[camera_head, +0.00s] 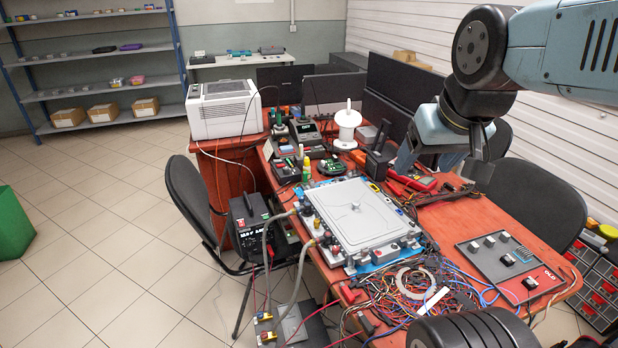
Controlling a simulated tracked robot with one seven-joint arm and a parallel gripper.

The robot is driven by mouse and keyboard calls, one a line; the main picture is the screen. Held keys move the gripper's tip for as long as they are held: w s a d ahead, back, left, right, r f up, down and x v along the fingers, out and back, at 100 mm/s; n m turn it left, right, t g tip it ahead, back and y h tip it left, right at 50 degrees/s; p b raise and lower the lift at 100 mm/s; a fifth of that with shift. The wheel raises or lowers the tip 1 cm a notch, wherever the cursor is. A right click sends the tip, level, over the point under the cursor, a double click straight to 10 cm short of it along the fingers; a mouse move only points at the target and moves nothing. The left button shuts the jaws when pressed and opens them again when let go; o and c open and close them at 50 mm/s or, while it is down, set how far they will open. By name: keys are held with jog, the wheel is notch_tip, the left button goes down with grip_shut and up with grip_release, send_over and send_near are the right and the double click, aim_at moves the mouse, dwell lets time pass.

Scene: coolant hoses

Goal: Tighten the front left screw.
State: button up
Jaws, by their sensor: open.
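A flat grey box-like unit (362,225) with a blue base lies on the red workbench (485,215) near the middle of the view. Small metal fittings and dark parts sit along its edges and corners. I cannot make out the front left screw among the fittings at the near left corner.
Tangled wires (425,290) cover the bench's near part, beside a grey-and-red panel (508,265). A white spool (347,125), monitors (392,100) and a printer (223,108) stand farther back. Black chairs (195,205) flank the bench. The tiled floor at left is mostly clear.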

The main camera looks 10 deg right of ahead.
jog(key=shift+w+r, duration=0.15)
jog(key=shift+w, duration=0.1)
jog(key=shift+c, duration=1.4)
jog(key=w+n, duration=0.1)
jog(key=w, duration=0.2)
jog(key=w+a+r+n+g+h, duration=0.1)
jog(key=w+n, duration=0.1)
jog(key=w, duration=0.2)
jog(key=w+a+n, duration=0.1)
jog(key=w, duration=0.3)
jog(key=shift+a+r+g, duration=0.2)
jog(key=shift+r+g, duration=0.05)
jog(key=shift+g, duration=0.05)
jog(key=shift+c, duration=0.8)
jog(key=n+g+y, duration=0.1)
jog(key=n+g, duration=0.3)
jog(key=n, duration=1)
send_over(312, 180)
notch_tip(312, 180, down, 21)
notch_tip(312, 180, down, 14)
jog(key=shift+s, duration=0.1)
jog(key=shift+c, duration=0.4)
